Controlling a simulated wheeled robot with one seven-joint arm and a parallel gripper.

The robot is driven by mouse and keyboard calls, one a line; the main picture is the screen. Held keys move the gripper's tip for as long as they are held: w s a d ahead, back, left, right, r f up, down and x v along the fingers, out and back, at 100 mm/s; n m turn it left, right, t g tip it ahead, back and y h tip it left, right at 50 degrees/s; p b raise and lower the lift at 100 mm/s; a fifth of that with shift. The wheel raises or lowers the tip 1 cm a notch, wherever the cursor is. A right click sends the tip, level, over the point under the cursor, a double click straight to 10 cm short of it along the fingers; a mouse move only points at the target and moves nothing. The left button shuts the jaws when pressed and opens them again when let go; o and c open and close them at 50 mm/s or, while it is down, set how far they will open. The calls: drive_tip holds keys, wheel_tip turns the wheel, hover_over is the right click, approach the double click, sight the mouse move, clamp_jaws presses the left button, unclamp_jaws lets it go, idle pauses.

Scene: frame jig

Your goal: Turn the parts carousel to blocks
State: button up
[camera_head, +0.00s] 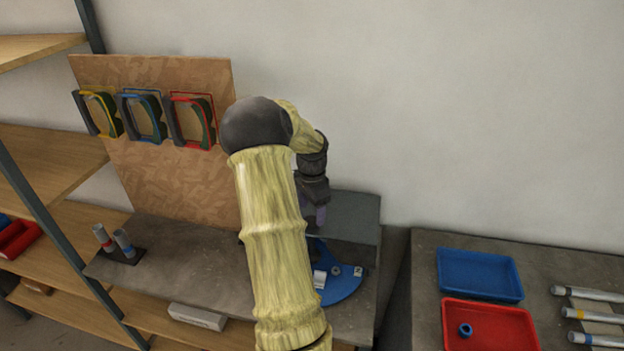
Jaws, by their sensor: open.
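The parts carousel (345,287) is a blue round plate on the grey bench, partly hidden behind my arm. On its visible part are a white block (319,279), a small grey-blue ring-like part (336,271) and a pale tag with a dark mark (358,271). The mark is too small to read. My gripper (320,215) points down above the back of the carousel, with a purplish finger showing below the dark wrist. It is open, and I see nothing held in it. Whether it touches the carousel cannot be told.
A grey raised box (350,215) stands behind the carousel. A brown board (170,185) with yellow, blue and red frames is at the back left. Two tubes stand in a dark holder (122,255). The right table (530,272) bears a blue tray (479,296), a red tray (515,344) and tubes.

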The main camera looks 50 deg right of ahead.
wheel_tip(320, 180, up, 13)
drive_tip(key=b, duration=0.2)
idle(0.6)
drive_tip(key=w+a+f+n+t, duration=0.1)
drive_tip(key=w+a+f+n, duration=0.3)
drive_tip(key=a, duration=0.6)
drive_tip(key=a+f+n, duration=0.1)
drive_tip(key=a+n, duration=0.5)
drive_tip(key=a, duration=0.4)
drive_tip(key=s+a+f+n, duration=0.1)
drive_tip(key=s+a+n, duration=0.1)
drive_tip(key=a+n, duration=0.2)
drive_tip(key=s+a+f+n+t, duration=0.1)
drive_tip(key=s+a+f+n, duration=0.1)
drive_tip(key=a, duration=0.7)
drive_tip(key=s+a+f+n, duration=0.1)
drive_tip(key=s+a+n, duration=0.3)
drive_tip(key=a, duration=0.3)
drive_tip(key=shift+f+n+t, duration=0.3)
drive_tip(key=shift+f+n, duration=0.1)
drive_tip(key=shift+n, duration=0.5)
drive_tip(key=shift+c, duration=0.5)
